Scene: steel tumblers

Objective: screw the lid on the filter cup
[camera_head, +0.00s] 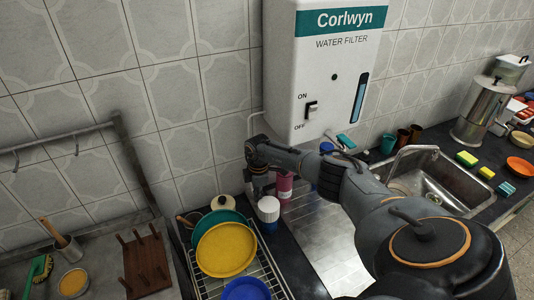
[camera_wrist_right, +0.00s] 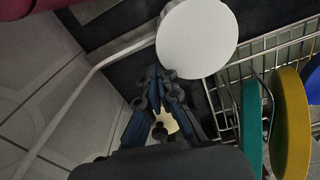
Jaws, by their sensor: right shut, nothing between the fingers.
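I cannot tell how tightly the lid sits. My right gripper (camera_head: 253,192) is just left of the lid in the head view, pointing down. In the right wrist view its fingers (camera_wrist_right: 165,76) are shut and empty, close beside the lid's edge; whether they touch it is unclear. My left gripper is out of view.
A dish rack (camera_head: 283,283) with yellow (camera_head: 227,249) and teal plates stands close by. A pink container (camera_head: 284,187) is behind the lid. The water filter (camera_head: 325,75) hangs on the wall above. A steel sink (camera_head: 433,180) is to the right.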

